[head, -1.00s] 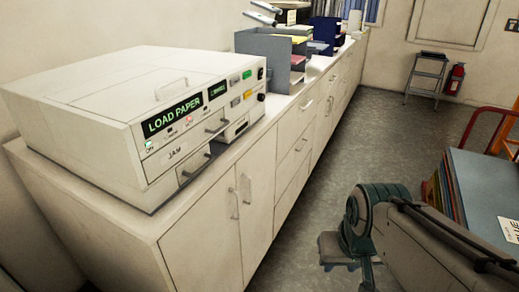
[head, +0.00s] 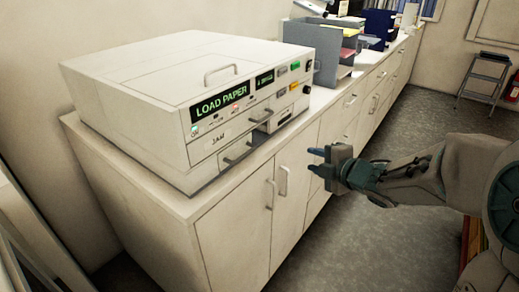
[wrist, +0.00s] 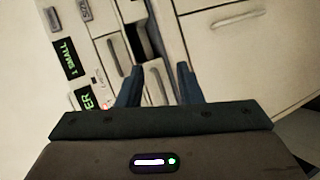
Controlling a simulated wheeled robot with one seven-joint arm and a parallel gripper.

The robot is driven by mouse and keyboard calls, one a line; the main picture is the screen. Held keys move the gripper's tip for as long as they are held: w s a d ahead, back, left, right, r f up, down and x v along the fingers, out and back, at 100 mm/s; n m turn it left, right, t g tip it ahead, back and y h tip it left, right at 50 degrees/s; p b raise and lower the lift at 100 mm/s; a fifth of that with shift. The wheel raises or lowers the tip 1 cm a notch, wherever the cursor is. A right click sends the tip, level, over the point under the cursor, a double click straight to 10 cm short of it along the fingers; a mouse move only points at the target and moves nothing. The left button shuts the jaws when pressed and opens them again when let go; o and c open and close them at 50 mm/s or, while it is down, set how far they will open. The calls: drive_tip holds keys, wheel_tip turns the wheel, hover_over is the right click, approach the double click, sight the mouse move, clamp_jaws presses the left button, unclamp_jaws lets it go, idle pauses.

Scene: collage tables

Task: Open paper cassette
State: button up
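A cream copier (head: 150,100) with a green "LOAD PAPER" display sits on a white cabinet. No label shows me which is the paper cassette. My gripper (head: 317,161) is open and empty, in front of the cabinet, right of and apart from the copier. In the wrist view, its two dark fingers (wrist: 158,86) stand apart, with the copier's dark slot (wrist: 139,36) beyond them.
The cabinet top (head: 90,150) continues back past the copier, with a grey paper organizer (head: 328,52) close behind it. Cabinet door handles (head: 283,181) stick out below. Floor (head: 345,240) is clear in front. A step stool (head: 484,78) stands far right.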

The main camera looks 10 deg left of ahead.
drive_tip(key=s+a+n+g+y, duration=0.3)
drive_tip(key=a+n+g+y, duration=0.1)
drive_tip(key=a+n+y, duration=0.15)
drive_tip(key=p, duration=0.2)
approach(247, 155)
drive_tip(key=shift+n+h, duration=0.25)
drive_tip(key=shift+h, duration=0.2)
drive_tip(key=x, duration=0.8)
drive_tip(key=shift+a+r, duration=0.15)
drive_tip(key=shift+r, duration=0.15)
clamp_jaws()
